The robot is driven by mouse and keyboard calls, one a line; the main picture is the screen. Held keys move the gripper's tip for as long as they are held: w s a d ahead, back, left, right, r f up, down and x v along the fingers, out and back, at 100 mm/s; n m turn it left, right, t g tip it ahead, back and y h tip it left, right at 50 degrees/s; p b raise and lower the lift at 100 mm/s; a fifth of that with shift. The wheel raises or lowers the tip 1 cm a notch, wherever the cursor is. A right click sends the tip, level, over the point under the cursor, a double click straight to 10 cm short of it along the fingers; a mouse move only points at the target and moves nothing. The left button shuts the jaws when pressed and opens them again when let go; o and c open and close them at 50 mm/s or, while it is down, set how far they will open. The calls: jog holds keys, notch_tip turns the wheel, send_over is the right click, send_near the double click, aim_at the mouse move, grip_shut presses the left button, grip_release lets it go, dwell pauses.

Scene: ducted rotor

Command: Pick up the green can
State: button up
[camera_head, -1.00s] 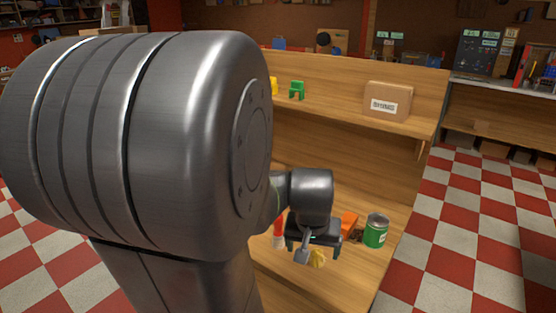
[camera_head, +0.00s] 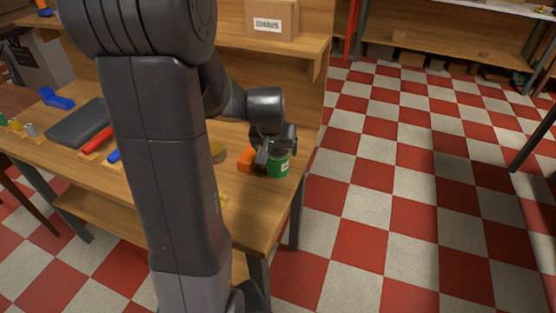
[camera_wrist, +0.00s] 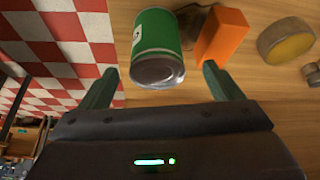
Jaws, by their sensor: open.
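The green can (camera_head: 280,163) stands on the wooden workbench near its right end. It has a white label and a silver top. In the wrist view the can (camera_wrist: 156,44) lies ahead of my open gripper (camera_wrist: 155,82), roughly between the lines of the two fingers, with its silver lid at the fingertips. In the head view my gripper (camera_head: 273,147) is at the can and covers part of it. I cannot tell whether a finger touches the can.
An orange block (camera_wrist: 222,36) is close beside the can, near one finger; it also shows in the head view (camera_head: 246,159). A round tan and yellow piece (camera_wrist: 286,41) lies farther along the bench (camera_head: 250,215). A cardboard box (camera_head: 272,19) sits on the shelf above. Checkered floor lies right of the bench.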

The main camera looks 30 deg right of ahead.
aim_at(278, 150)
jog(key=shift+d+p+x, duration=0.2)
jog(key=shift+p+x, duration=0.05)
jog(key=shift+x, duration=1.3)
jog(key=shift+d+p+x, duration=0.2)
jog(key=shift+p+x, duration=0.05)
jog(key=shift+x, duration=1.25)
jog(key=shift+w+r, duration=0.1)
jog(key=shift+r, duration=0.05)
jog(key=c, duration=1.3)
